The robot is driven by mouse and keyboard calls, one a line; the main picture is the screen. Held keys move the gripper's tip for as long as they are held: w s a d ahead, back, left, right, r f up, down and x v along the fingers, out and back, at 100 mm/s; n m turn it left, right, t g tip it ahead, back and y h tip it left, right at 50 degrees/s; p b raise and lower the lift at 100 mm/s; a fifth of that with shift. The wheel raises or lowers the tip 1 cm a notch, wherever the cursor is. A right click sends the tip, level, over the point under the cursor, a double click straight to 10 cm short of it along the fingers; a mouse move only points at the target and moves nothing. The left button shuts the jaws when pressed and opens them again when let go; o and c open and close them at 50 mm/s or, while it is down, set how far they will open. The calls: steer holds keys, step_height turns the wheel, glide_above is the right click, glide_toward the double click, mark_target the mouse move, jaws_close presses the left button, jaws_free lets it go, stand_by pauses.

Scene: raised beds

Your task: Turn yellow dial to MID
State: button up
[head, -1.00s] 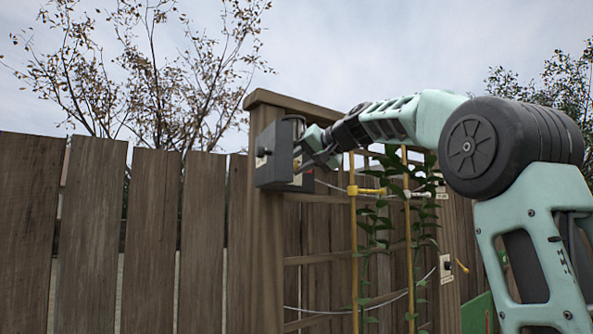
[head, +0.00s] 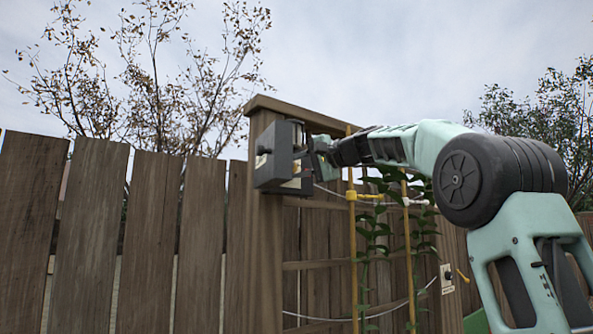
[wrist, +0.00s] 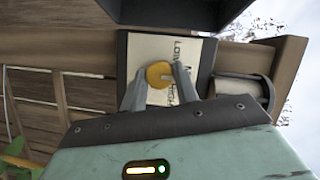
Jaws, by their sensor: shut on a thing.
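The yellow dial (wrist: 158,74) sits on a pale label plate (wrist: 143,47) of a dark grey box, between the two fingers of my gripper (wrist: 160,84). The fingers are shut on the dial from both sides. "LOW" and part of "HIGH" can be read on the plate; the rest of the lettering is covered by the dial and a finger. I cannot tell which mark the dial points to. In the head view, my gripper (head: 308,158) is at the face of the grey box (head: 272,158) on a wooden post, and the dial is hidden.
A wooden fence (head: 105,235) runs left of the post (head: 262,245). Yellow stakes (head: 353,240) with climbing plants and wires stand below my arm. A smaller switch box (head: 447,277) is on a post at lower right. Open sky lies above.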

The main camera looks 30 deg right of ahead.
stand_by(0.4)
steer(key=o, duration=1)
steer(key=shift+s+d, duration=0.1)
steer(key=b+v, duration=0.5)
steer(key=v, duration=1.2)
steer(key=shift+s+b, duration=0.2)
steer(key=shift+b, duration=0.1)
steer(key=shift+w+f, duration=0.1)
